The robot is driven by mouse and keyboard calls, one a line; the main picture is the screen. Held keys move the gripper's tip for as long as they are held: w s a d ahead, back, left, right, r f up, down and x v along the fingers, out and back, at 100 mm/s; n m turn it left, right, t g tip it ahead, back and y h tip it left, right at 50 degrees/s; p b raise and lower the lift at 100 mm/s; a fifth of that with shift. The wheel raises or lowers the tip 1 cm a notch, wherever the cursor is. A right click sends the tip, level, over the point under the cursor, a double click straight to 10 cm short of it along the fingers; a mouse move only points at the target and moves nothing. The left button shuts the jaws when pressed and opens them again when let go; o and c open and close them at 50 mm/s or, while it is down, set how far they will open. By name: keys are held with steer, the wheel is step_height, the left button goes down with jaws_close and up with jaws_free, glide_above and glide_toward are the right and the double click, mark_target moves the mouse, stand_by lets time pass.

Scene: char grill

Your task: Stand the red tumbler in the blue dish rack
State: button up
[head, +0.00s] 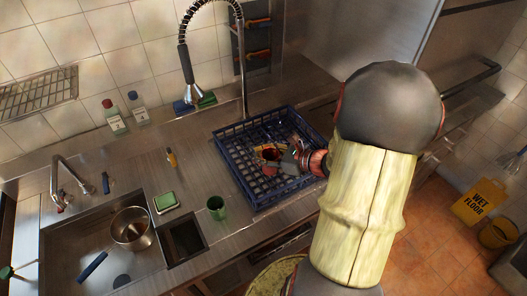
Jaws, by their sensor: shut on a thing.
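The blue dish rack (230,145) is a grid-walled crate on the steel counter, right of the sink. My gripper (277,158) reaches into or over the rack from the right. It is shut on the red tumbler (270,168), a small red shape at the fingertips inside the rack's outline. The fingers hide part of the tumbler, and its exact tilt is hard to tell. I cannot tell whether it touches the rack floor. Some yellow and reddish items show just behind it, too small to name.
A green cup (216,208) stands on the counter in front of the rack's left side. A green sponge (166,202) lies further left, beside the sink (75,245) with a metal pot (131,229). A hose faucet (193,92) hangs behind the rack.

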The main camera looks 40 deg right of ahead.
steer(key=w+d+f, duration=0.2)
steer(key=w, duration=0.1)
steer(key=w+d+f+b, duration=0.1)
steer(key=w+d+f, duration=0.1)
steer(key=w+f, duration=0.1)
steer(key=w+d+f+b, duration=0.1)
steer(key=w+d+f, duration=0.1)
steer(key=w+f, duration=0.1)
steer(key=shift+w+f, duration=0.25)
steer(key=shift+w+d+f, duration=0.1)
steer(key=shift+w+f, duration=0.05)
steer(key=shift+f, duration=0.15)
steer(key=shift+f+b, duration=0.45)
steer(key=shift+f, duration=0.95)
steer(key=shift+f, duration=0.2)
steer(key=o, duration=1.3)
steer(key=shift+o, duration=0.2)
